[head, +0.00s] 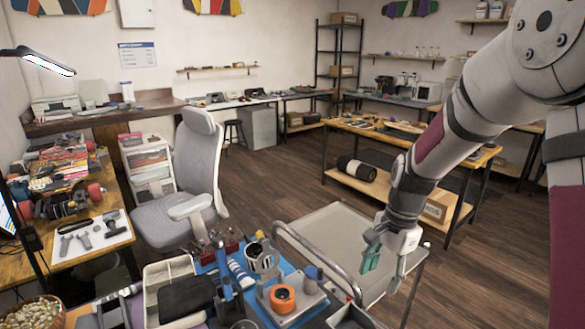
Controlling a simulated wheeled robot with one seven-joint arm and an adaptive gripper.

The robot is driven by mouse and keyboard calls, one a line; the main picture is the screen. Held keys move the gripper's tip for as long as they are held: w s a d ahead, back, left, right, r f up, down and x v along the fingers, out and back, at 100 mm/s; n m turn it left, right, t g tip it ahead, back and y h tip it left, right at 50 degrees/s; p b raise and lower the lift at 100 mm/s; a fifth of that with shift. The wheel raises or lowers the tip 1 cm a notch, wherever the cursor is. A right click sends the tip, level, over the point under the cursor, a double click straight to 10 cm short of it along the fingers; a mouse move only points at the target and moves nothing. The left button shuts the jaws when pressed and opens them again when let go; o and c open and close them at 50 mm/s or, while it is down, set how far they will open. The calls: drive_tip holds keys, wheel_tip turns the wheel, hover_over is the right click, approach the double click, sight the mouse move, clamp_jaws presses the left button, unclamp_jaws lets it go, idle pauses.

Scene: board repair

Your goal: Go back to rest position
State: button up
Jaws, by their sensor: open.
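My gripper (382,262) hangs at the end of my arm, which reaches in from the upper right. It points downward above the grey cart (335,228) and is open. A green piece shows at its fingers, and I cannot tell whether it is a fingertip pad or a separate thing. Nothing is clearly held between the fingers.
A workbench in front carries an orange tape roll (283,298), a black-and-white cup (262,257) and several tools. A grey office chair (190,180) stands left of centre. A wooden table (440,150) with a lower shelf stands behind my arm. The wood floor (270,190) between is clear.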

drive_tip(key=s+a+r+n+t, duration=0.1)
drive_tip(key=s+r+n+t, duration=0.1)
drive_tip(key=s+r+n, duration=0.7)
drive_tip(key=s+r+n+t+h, duration=0.1)
drive_tip(key=s+r, duration=0.6)
drive_tip(key=s, duration=0.8)
drive_tip(key=n+t, duration=0.1)
drive_tip(key=n, duration=0.1)
drive_tip(key=shift+s+a+r+n, duration=0.25)
drive_tip(key=shift+s+r+n, duration=0.05)
drive_tip(key=shift+s+r, duration=0.05)
